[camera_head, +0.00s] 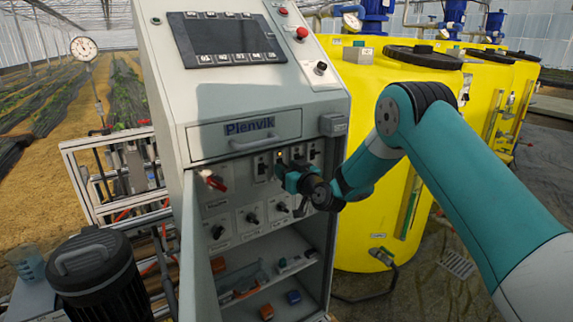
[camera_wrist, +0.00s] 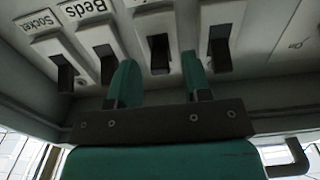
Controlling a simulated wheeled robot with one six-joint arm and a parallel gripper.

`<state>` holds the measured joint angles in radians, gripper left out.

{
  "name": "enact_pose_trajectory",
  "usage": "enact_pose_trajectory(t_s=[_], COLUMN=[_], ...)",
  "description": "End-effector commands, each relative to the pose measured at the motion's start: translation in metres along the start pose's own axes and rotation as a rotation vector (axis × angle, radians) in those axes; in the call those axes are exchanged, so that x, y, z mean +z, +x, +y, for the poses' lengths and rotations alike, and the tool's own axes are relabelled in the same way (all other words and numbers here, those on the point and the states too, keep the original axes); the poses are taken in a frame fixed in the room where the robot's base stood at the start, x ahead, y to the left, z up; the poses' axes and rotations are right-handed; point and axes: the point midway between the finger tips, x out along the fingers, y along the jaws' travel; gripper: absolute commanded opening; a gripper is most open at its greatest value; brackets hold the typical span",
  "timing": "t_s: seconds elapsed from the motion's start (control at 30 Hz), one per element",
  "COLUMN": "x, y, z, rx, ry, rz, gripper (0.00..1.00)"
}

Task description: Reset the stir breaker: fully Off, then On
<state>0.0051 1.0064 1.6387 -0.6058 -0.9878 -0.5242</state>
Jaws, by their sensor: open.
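A row of breakers with black levers sits in the upper panel of the grey cabinet (camera_head: 222,112). In the wrist view the labels "Socket" and "Beds" are readable, over the socket breaker (camera_wrist: 64,75) and the beds breaker (camera_wrist: 105,62). A third breaker (camera_wrist: 159,52) and a fourth breaker (camera_wrist: 220,50) have no readable label, so I cannot tell which is stir. My gripper (camera_wrist: 160,75) is open, its two teal fingers on either side of the third lever. Contact is unclear. In the head view my gripper (camera_head: 283,172) is at the panel and hides part of the row.
A red-handled switch (camera_head: 212,180) is left of the breakers, and black rotary knobs (camera_head: 252,217) sit below. A drawer handle (camera_head: 252,142) sticks out above. Yellow tanks (camera_head: 372,110) stand right of the cabinet, and a black motor (camera_head: 98,272) stands at front left.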

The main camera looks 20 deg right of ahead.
Motion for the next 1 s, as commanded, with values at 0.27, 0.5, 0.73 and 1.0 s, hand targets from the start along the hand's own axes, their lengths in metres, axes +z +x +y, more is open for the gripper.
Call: enact_pose_trajectory(t_s=[0.27,0.5,0.73,1.0], x=[0.0,0.0,0.002,0.011], y=[0.003,0.003,0.003,0.003], z=[0.0,0.0,0.0,0.0], rx=[0.0,0.0,0.0,0.0], ry=[0.0,0.0,0.0,0.0], rz=[0.0,0.0,0.005,0.062], gripper=[0.45,0.01,0.0,0.0])
